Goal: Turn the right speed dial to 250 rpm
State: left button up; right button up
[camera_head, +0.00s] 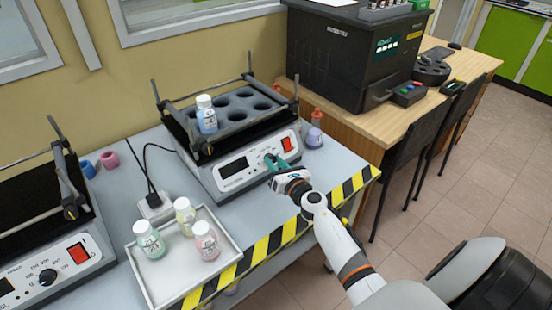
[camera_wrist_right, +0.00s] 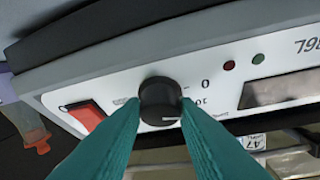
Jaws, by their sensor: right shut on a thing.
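The right shaker (camera_head: 225,182) is a white-fronted unit with a black rack on top. Its black speed dial (camera_wrist_right: 160,92) shows in the right wrist view, with a printed 0 and part of another number beside it. My right gripper (camera_head: 274,166) reaches the front panel from the lower right and hides most of the dial in the head view. In the wrist view its two teal fingers (camera_wrist_right: 160,108) are shut on the dial, one on each side. The shaker's display (camera_head: 233,167) is dark. My left gripper is out of view.
The red switch (camera_head: 286,144) is close beside the dial. A white tray (camera_head: 228,246) with several bottles stands in front of the shaker. A second shaker (camera_head: 70,272) is at the left. Striped tape (camera_head: 290,232) marks the table edge under my right arm.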

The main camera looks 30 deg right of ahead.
jog(key=m+g+h+p, duration=0.1)
jog(key=m+p, duration=0.1)
jog(key=m, duration=0.1)
jog(key=m+g+h+p, duration=0.1)
jog(key=m+p, duration=0.2)
jog(key=m, duration=0.1)
jog(key=r+m+h+p, duration=0.1)
jog(key=m+h+p, duration=0.1)
jog(key=m, duration=0.1)
jog(key=shift+a+g+p, duration=0.35)
jog(key=shift+g, duration=0.05)
jog(key=m+g+p, duration=0.1)
jog(key=m+p, duration=0.2)
jog(key=m+g+p, duration=0.2)
jog(key=m, duration=0.1)
jog(key=m+g+p, duration=0.1)
jog(key=m+p, duration=0.2)
jog(key=shift+w+r+m+g+h+p, duration=0.2)
jog(key=shift+r+m+g+h+p, duration=0.1)
jog(key=m+g+y+p, duration=0.1)
jog(key=m+p, duration=0.2)
jog(key=shift+w+d+m+g+p, duration=0.1)
jog(key=shift+m+g+p, duration=0.2)
jog(key=shift+m+p, duration=0.1)
jog(key=shift+m+g+y+p, duration=0.5)
jog(key=shift+m+y+p, duration=0.35)
jog(key=shift+m, duration=0.45)
jog(key=shift+f, duration=0.1)
